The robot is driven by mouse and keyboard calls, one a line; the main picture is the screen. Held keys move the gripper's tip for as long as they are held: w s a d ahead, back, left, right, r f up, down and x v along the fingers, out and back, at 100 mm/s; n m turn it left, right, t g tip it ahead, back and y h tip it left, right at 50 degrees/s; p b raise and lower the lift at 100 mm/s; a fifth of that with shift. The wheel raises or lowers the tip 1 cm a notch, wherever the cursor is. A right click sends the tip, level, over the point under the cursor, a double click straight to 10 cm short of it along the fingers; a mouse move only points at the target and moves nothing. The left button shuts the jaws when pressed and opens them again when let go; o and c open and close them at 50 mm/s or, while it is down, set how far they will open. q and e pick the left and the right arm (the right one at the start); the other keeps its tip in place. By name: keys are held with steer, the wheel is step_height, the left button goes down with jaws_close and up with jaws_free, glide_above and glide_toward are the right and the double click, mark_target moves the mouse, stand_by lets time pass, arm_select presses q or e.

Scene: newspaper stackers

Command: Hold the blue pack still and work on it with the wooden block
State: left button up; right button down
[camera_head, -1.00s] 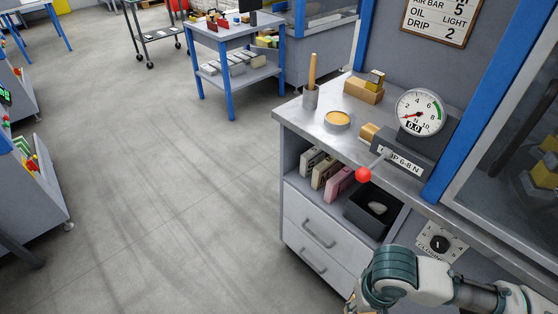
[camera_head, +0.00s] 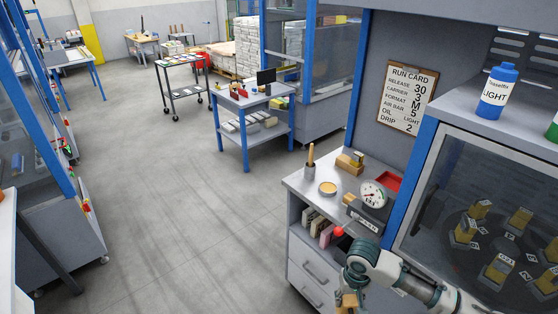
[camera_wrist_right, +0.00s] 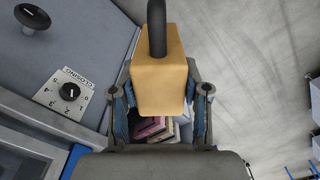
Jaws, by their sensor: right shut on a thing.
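My right gripper (camera_head: 352,288) is at the bottom of the head view, in front of the bench drawers. In the right wrist view, its two fingers (camera_wrist_right: 160,104) are shut on the sides of a tan wooden block (camera_wrist_right: 160,68) with a dark curved handle. A little of this block (camera_head: 348,301) shows below the gripper in the head view. The block is held in the air, clear of the bench top. My left gripper is not in view. I cannot make out a blue pack in any frame.
A metal bench (camera_head: 303,185) carries a cup with a stick, a round tin (camera_head: 327,188), wooden pieces (camera_head: 349,163), a dial gauge (camera_head: 373,195) and a red tray (camera_head: 388,181). Pale and pink packs (camera_head: 312,221) stand on its shelf. A glazed cabinet is at right; open floor lies left.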

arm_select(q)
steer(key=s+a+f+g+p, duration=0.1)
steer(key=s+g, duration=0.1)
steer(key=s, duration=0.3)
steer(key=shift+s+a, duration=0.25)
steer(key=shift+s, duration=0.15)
